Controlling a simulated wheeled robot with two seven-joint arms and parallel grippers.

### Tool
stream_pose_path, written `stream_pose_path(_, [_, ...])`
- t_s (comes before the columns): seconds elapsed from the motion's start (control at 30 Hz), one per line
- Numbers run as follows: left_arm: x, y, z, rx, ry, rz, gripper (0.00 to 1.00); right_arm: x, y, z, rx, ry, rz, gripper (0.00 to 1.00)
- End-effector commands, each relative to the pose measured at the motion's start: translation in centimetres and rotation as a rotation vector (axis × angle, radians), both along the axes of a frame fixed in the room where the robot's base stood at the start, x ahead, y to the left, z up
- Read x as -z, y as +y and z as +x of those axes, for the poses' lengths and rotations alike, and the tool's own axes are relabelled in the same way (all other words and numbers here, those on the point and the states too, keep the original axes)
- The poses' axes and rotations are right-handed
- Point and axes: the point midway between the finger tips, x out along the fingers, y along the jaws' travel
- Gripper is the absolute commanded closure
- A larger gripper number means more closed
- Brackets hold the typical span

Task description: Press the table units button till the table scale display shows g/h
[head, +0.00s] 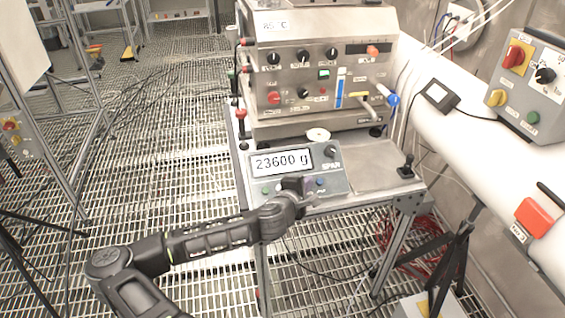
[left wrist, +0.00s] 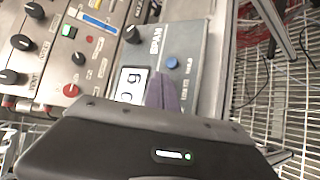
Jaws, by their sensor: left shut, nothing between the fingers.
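The table scale display (head: 283,161) reads "23600 g" on a grey panel at the front of the steel table. In the left wrist view the display (left wrist: 131,84) is partly hidden, with "0 g" showing. A blue button (left wrist: 172,64) sits on the panel beside it; it also shows in the head view (head: 320,182). A green button (head: 266,190) is at the panel's lower left. My left gripper (head: 304,186) is shut and empty, in front of the panel's lower edge, close to the buttons. Its fingers (left wrist: 163,92) hide part of the panel. Whether they touch it I cannot tell. My right gripper is not in view.
A steel instrument box (head: 318,70) with knobs and a green-lit switch stands behind the scale panel. A bare steel plate (head: 375,165) lies right of it. A control box (head: 527,85) and white pipe (head: 470,130) are at the right. Grating floor (head: 170,140) is open at the left.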

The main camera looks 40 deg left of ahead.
Motion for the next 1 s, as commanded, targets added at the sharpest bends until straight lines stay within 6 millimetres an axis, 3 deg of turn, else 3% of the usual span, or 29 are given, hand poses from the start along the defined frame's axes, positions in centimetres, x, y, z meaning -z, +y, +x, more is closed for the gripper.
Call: stream_pose_path(1.0, [0.74,0.44,0.29,0.0,0.0,0.0,1.0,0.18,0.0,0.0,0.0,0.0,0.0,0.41])
